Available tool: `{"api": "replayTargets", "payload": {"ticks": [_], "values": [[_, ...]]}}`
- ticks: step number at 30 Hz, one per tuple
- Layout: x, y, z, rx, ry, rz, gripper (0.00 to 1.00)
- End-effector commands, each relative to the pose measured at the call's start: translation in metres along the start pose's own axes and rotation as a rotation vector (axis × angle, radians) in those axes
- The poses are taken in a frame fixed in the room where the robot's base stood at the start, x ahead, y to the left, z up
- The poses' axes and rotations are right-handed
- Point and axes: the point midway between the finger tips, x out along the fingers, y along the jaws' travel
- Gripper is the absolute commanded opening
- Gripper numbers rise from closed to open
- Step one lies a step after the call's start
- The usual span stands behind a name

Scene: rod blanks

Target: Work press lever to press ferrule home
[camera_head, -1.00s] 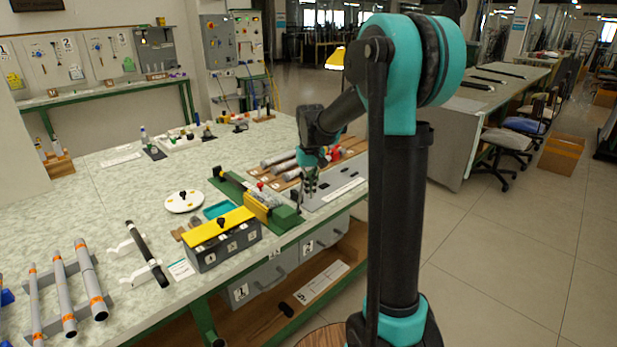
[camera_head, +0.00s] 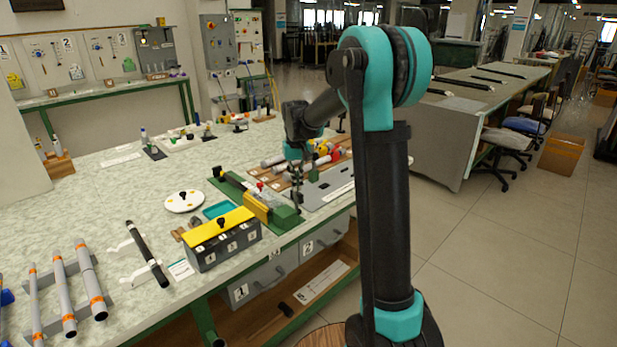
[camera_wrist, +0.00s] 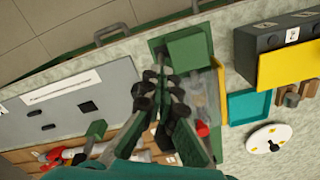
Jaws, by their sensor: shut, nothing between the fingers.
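The press is a long green base with a yellow block (camera_head: 256,206) on the bench. Its green end block also shows in the wrist view (camera_wrist: 190,52). A thin dark upright rod, apparently the press lever (camera_wrist: 157,52), stands at the near right end of the green base. My gripper (camera_wrist: 163,82) is shut and empty, pointing down over this end, with its fingertips close beside the rod; I cannot tell whether they touch. A red knob (camera_wrist: 202,129) lies right of my fingers. The ferrule cannot be made out.
A grey plate with dark slots (camera_wrist: 75,105) lies beside the press. A yellow-topped box (camera_head: 219,240), a teal tray (camera_head: 219,210) and a white disc (camera_head: 184,201) stand to the left. Grey rods (camera_head: 66,290) rest in a rack at the front left.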

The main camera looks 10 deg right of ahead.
Motion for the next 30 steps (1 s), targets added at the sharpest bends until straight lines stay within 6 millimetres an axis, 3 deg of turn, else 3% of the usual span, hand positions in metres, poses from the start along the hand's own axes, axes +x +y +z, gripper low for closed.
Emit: {"api": "replayTargets", "payload": {"ticks": [26, 30], "values": [[0.000, -0.028, -0.049, -0.001, 0.001, 0.000, 0.00], [0.000, -0.027, -0.048, 0.000, 0.002, 0.000, 0.00]]}}
